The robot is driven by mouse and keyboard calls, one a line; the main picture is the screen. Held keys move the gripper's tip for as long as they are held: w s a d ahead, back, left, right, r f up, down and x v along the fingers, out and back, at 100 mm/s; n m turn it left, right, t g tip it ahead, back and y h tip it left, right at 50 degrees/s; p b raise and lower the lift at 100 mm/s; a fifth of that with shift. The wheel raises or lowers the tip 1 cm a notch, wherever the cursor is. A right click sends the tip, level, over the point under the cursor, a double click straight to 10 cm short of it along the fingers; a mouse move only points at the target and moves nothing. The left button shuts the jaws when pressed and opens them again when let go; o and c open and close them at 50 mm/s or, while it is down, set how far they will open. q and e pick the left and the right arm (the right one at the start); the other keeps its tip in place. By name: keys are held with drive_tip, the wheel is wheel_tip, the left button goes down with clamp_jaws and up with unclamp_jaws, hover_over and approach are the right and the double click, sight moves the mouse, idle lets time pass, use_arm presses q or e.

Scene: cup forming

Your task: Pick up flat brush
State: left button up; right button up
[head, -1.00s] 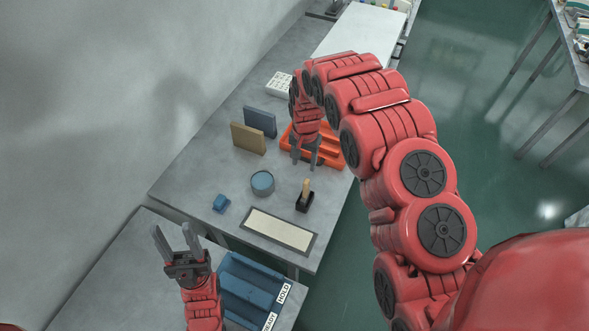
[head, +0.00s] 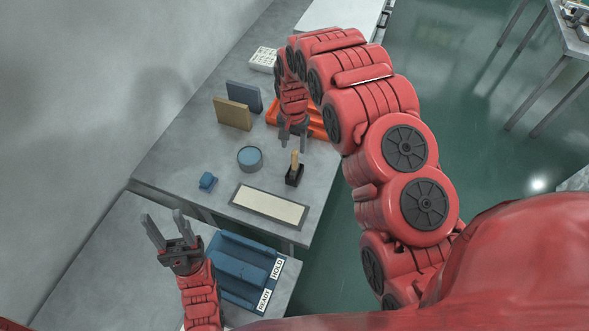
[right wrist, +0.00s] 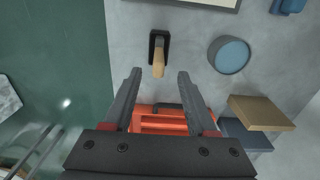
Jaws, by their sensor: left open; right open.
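The brush shows as a light wooden handle (head: 295,160) standing upright in a small black holder (head: 294,177); its bristle end is hidden in the holder. In the right wrist view the handle (right wrist: 159,62) lies between the fingertip lines, just ahead of the fingers, with the holder (right wrist: 153,35) beyond it. My right gripper (head: 293,141) is open and empty, pointing down close to the handle's top. I cannot tell the exact gap. My left gripper (head: 163,217) is open and empty over the near table, away from the brush.
A blue round pot (head: 249,158), a small blue block (head: 207,181) and a pale framed mat (head: 270,205) lie near the holder. An orange tray (head: 317,122) sits behind my right gripper. Tan (head: 232,114) and blue-grey (head: 245,96) boards stand behind. A blue tray (head: 240,268) is on the near table.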

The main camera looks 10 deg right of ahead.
sight(293, 153)
drive_tip(key=shift+f+b, duration=0.4)
drive_tip(key=shift+f, duration=0.35)
drive_tip(key=shift+d+f+b, duration=0.15)
drive_tip(key=shift+f+b, duration=0.35)
drive_tip(key=shift+b, duration=0.1)
drive_tip(key=shift+f+b, duration=0.6)
drive_tip(key=shift+b, duration=0.05)
drive_tip(key=shift+f, duration=1.2)
wheel_tip(293, 153, down, 3)
drive_tip(key=p, duration=0.3)
drive_tip(key=shift+w+d, duration=0.1)
drive_tip(key=shift+w, duration=0.05)
drive_tip(key=shift+f+p, duration=0.5)
drive_tip(key=shift+f, duration=0.7)
clamp_jaws()
